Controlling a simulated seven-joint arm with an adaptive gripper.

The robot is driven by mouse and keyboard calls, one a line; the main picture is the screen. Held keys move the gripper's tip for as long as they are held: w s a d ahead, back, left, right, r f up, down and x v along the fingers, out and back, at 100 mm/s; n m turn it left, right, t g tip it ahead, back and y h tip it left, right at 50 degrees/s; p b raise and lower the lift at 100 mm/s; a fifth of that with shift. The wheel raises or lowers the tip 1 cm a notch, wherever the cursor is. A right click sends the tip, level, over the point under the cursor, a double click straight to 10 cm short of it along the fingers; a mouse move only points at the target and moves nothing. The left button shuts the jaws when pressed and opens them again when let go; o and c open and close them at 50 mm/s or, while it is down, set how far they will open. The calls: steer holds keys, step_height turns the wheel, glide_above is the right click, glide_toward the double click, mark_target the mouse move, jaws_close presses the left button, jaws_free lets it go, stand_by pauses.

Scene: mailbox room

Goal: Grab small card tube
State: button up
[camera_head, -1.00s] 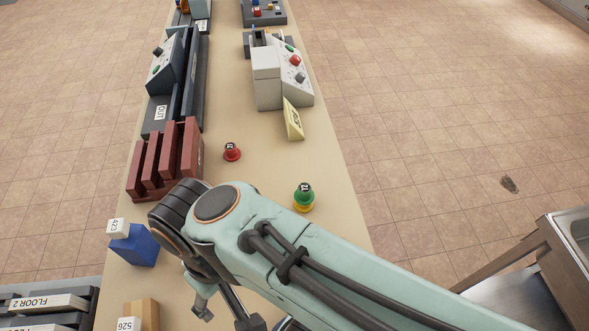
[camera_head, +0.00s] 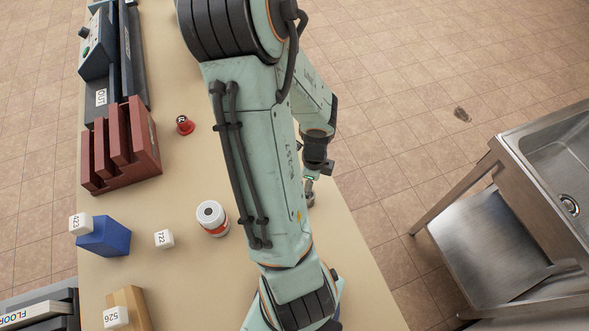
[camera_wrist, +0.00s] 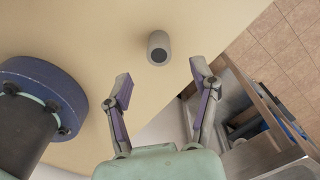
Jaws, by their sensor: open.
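A small grey-beige tube (camera_wrist: 158,47) with a dark round end shows in the wrist view, on the tan tabletop (camera_wrist: 100,45). My gripper (camera_wrist: 162,84) is open and empty. The tube lies beyond the fingertips, roughly centred between them, and is apart from both fingers. In the head view my arm crosses the table, and its wrist hangs over the right side of the tabletop.
A red-and-white cylinder (camera_head: 213,218), a blue block (camera_head: 104,237), a small white cube (camera_head: 164,238) and a wooden block (camera_head: 128,308) stand left of my arm. A dark red slotted rack (camera_head: 122,148) and a red knob-like piece (camera_head: 184,125) are farther back. A metal sink (camera_head: 548,165) is right.

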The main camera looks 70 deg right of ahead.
steer(key=shift+f, duration=2.8)
steer(key=c, duration=0.9)
